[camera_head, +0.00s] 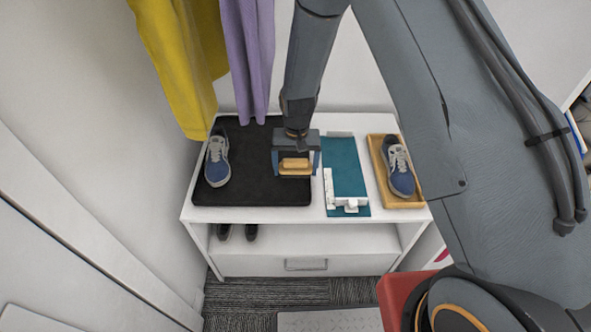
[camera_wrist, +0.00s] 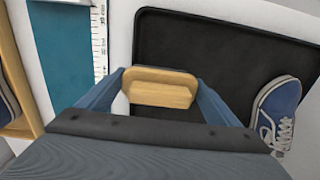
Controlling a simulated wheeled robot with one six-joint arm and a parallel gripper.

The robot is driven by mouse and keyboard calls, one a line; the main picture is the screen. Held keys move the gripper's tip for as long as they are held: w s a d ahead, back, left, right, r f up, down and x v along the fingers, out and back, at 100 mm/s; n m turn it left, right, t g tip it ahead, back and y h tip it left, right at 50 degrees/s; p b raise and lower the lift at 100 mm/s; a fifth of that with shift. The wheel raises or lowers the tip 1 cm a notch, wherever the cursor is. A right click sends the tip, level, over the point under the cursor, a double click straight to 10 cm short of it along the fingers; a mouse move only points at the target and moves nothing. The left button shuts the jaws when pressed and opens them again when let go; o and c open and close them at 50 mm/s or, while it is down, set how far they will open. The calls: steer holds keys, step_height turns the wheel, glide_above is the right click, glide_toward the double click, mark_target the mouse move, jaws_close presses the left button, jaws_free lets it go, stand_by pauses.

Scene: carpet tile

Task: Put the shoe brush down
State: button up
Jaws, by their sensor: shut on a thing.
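The shoe brush (camera_head: 294,165) has a light wooden body and is held between the fingers of my gripper (camera_head: 295,172). In the wrist view the brush (camera_wrist: 160,88) sits between the two blue-grey fingers of my gripper (camera_wrist: 162,95), which is shut on it. The brush is over the right part of a black tray (camera_head: 255,190), near its right edge. Whether it touches the tray is hard to tell. Its underside is hidden.
A blue shoe (camera_head: 217,163) stands on the tray's left side. A teal mat (camera_head: 345,170) with a white ruler-like piece lies to the right. Beyond it a wooden tray (camera_head: 378,160) holds another blue shoe (camera_head: 399,172). Yellow and purple cloths hang behind.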

steer(key=shift+f, duration=0.65)
steer(key=shift+f, duration=0.1)
steer(key=shift+f, duration=0.1)
steer(key=o, duration=1.3)
